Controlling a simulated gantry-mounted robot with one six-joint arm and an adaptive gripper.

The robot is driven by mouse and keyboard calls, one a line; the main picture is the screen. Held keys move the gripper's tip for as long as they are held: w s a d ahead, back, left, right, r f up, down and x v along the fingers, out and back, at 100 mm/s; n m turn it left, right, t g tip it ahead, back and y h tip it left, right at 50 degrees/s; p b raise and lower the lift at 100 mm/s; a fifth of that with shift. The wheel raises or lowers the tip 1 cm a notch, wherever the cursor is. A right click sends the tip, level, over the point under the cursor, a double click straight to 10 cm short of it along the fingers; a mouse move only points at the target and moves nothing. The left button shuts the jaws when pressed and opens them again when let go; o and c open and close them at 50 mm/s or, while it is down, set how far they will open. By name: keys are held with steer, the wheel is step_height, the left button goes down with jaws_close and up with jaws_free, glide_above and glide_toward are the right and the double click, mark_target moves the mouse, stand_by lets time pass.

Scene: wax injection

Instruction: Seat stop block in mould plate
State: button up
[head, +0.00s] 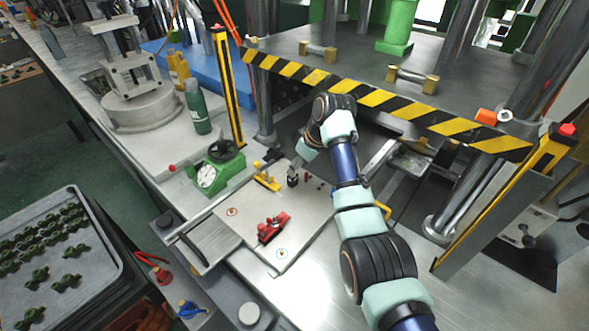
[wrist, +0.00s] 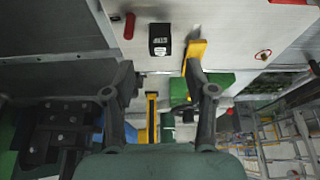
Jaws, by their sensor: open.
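The mould plate (head: 303,214) is a pale flat plate on the bench, and its grey face (wrist: 225,25) fills the upper wrist view. A small black block with a white label (wrist: 159,40), which looks like the stop block, is on the plate; it also shows in the head view (head: 293,182). I cannot tell whether it is seated in a recess. My gripper (wrist: 160,72) is open, with its fingertips either side of the block's line and the block beyond them. In the head view the gripper is small and partly merges with the block.
A yellow clamp (head: 266,177) stands close beside the block, near one finger in the wrist view (wrist: 197,50). A red pin (wrist: 129,26) is on the other side.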

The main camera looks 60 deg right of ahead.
steer(key=p+v, duration=0.1)
steer(key=v, duration=0.4)
